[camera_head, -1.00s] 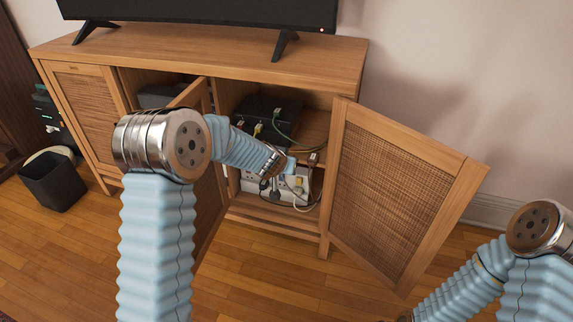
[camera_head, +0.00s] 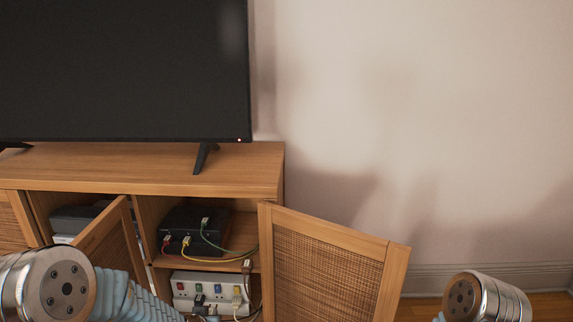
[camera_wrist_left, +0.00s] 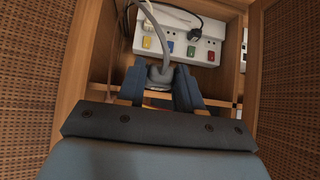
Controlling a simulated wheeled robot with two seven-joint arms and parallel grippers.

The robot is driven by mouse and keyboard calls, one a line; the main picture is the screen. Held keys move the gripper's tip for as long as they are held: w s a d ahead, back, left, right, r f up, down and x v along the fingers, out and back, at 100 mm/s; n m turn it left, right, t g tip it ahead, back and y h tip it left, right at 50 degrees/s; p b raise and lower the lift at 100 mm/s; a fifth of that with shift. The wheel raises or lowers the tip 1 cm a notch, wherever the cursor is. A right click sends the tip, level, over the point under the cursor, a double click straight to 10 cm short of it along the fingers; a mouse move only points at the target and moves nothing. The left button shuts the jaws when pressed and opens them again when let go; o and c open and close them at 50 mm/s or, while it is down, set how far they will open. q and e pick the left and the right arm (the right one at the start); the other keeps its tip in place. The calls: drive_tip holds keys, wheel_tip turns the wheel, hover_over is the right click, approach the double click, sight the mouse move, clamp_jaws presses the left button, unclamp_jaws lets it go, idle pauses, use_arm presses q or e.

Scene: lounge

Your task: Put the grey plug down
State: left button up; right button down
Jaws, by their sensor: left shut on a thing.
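In the left wrist view my left gripper (camera_wrist_left: 159,90) is shut on the grey plug (camera_wrist_left: 158,75). The plug sits between the two blue fingers, and its grey cord rises from it towards the power strip. The white power strip (camera_wrist_left: 203,47) lies beyond the fingers, with coloured switches and other plugs in it. The strip also shows in the head view (camera_head: 204,281), inside the open cabinet. My left gripper is out of the head view. My right gripper is in neither view; only part of that arm shows at lower right.
The wooden cabinet (camera_head: 150,170) carries a television (camera_head: 120,70). An open woven door (camera_head: 325,270) stands right of the compartment, and another open door (camera_head: 110,240) stands left. A black box (camera_head: 195,230) with cables sits on the shelf above the strip.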

use_arm(q)
drive_tip(key=s+r, duration=0.1)
drive_tip(key=s, duration=0.5)
drive_tip(key=shift+s+d+r, duration=0.3)
drive_tip(key=shift+s+d, duration=0.05)
drive_tip(key=shift+s, duration=0.05)
